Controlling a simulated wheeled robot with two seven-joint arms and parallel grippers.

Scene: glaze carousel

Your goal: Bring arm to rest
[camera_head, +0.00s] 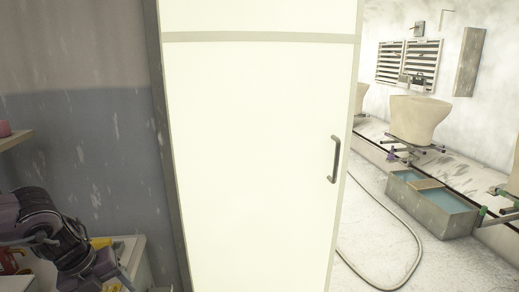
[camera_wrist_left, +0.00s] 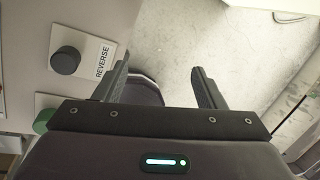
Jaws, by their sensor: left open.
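My left arm (camera_head: 60,235) comes in at the lower left of the head view, folded over a pale cabinet or bench; its gripper cannot be made out clearly there. In the left wrist view my left gripper (camera_wrist_left: 160,88) is open, its two dark fingers apart with nothing between them. A panel with a black knob (camera_wrist_left: 65,60) and a label reading REVERSE (camera_wrist_left: 103,60) is just left of the fingers; I see no contact with the knob. A green button (camera_wrist_left: 43,121) is partly hidden by the gripper body. My right gripper is not in view.
A large white door (camera_head: 255,150) with a grey handle (camera_head: 335,159) fills the middle of the head view. Beyond it are a trough of blue liquid (camera_head: 433,203), a beige basin (camera_head: 418,118) on a rail and a hose (camera_head: 415,250) on the floor. A shelf (camera_head: 15,140) juts in at left.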

